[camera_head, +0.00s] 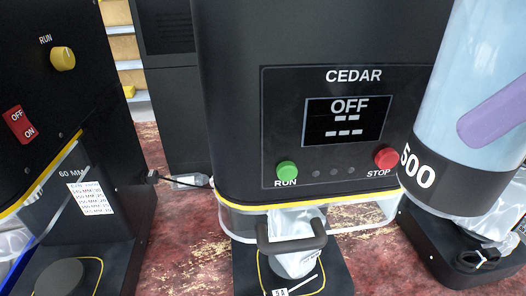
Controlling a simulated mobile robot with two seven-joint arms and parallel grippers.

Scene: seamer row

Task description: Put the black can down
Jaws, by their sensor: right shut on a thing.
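A large can (455,165) fills the upper right, close to my camera and tilted. Its upper body is pale blue, and a black band with a white "500" runs round its lower end. A rounded purple finger of my right gripper (500,110) lies across it from the right; the rest of that gripper is out of frame. The gripper is shut on this can, held in front of the machines. I see no all-black can. The middle black machine (325,130) is labelled CEDAR and its display reads OFF. My left gripper is not in view.
The CEDAR machine has a green RUN button (287,170), a red STOP button (385,158) and a clear guard (375,215) with a dark handle (292,244). Another black machine (75,110) stands at left, and a dark base (455,268) with a cable at lower right.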

